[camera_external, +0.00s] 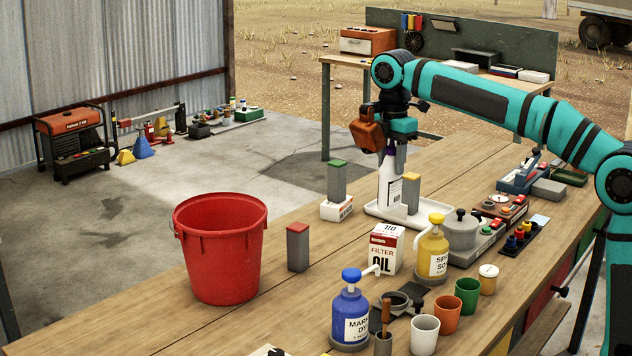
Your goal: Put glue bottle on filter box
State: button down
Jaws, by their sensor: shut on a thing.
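The glue bottle (385,188) is a white bottle with a printed label and a dark purple top. My gripper (394,152) is shut on its upper part from above. The bottle is upright over the white tray (376,211); I cannot tell whether its base touches the tray. The filter box (383,254), white with a red band and the words "FILTER OIL", stands on the bench in front of the tray. Its top looks bare.
A yellow pump bottle (433,252) stands close to the right of the filter box. A red bucket (222,258) and a red-topped block (297,250) are on the left.

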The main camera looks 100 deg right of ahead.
aim_at(390, 182)
jog(key=shift+f, duration=3)
jog(key=c, duration=0.9)
grip_release()
notch_tip(390, 182, up, 11)
jog(key=shift+f, duration=0.15)
jog(key=shift+r, duration=0.8)
jog(key=shift+a, duration=0.1)
